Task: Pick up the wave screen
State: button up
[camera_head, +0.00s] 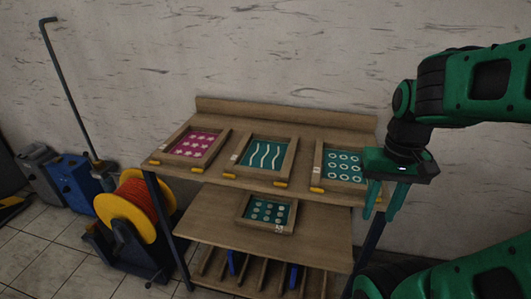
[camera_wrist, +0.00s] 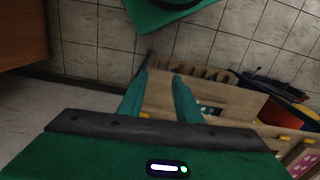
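The wave screen (camera_head: 264,155) is a wooden frame with a teal mesh and white wavy lines. It lies in the middle of the upper shelf of the wooden rack (camera_head: 293,123), with yellow tabs at its front edge. My gripper (camera_head: 382,204) hangs to the right of the rack, beyond the teal circle screen (camera_head: 343,167), with its green fingers pointing down. The fingers are apart with nothing between them. In the wrist view the open fingers (camera_wrist: 160,97) also show empty, with part of the rack behind them. I cannot make out the wave screen in the wrist view.
A pink star screen (camera_head: 194,145) lies left of the wave screen. A dotted screen (camera_head: 267,212) lies on the lower shelf. A yellow reel with orange hose (camera_head: 135,207) and a blue can (camera_head: 73,180) stand on the floor at left. A wall is behind the rack.

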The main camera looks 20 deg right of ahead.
jog(key=shift+o, duration=1.2)
jog(key=n+t+y, duration=0.3)
jog(key=n, duration=1.4)
send_near(257, 170)
jog(key=shift+x, duration=4.3)
jog(key=shift+w, duration=0.1)
grip_shut()
